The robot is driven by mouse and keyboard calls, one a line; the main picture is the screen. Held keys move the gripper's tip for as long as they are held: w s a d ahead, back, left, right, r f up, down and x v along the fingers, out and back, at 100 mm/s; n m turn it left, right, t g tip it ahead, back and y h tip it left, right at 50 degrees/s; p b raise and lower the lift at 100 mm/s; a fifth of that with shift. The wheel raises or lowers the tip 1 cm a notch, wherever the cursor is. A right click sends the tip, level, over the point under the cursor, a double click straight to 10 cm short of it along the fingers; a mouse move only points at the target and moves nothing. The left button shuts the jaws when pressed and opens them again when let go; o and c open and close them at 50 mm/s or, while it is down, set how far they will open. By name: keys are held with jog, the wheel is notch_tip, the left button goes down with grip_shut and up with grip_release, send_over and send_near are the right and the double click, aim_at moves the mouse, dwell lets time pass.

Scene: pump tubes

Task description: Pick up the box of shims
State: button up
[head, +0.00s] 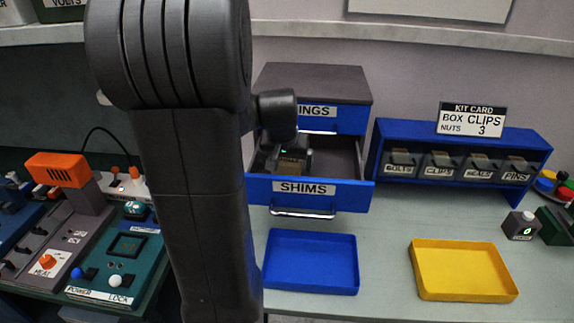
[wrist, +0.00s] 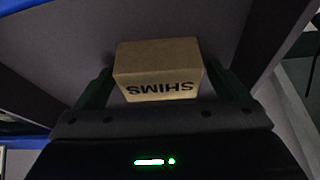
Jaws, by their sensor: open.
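The box of shims (wrist: 158,56) is a small brown cardboard box. Its "SHIMS" lettering appears upside down in the wrist view. It lies in the open drawer labelled SHIMS (head: 341,194), and in the head view only a small brown part of it (head: 291,165) shows under my gripper. My gripper (wrist: 162,74) reaches down into the drawer and is open, with one dark green finger on each side of the box. I cannot tell whether either finger touches the box.
The blue drawer cabinet (head: 318,82) has a shut upper drawer above the open one. A blue tray (head: 311,288) and a yellow tray (head: 463,296) lie empty in front. A blue bin rack (head: 540,147) with a kit card (head: 472,120) stands to the right. Equipment fills the left.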

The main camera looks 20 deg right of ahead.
jog(key=c, duration=1.1)
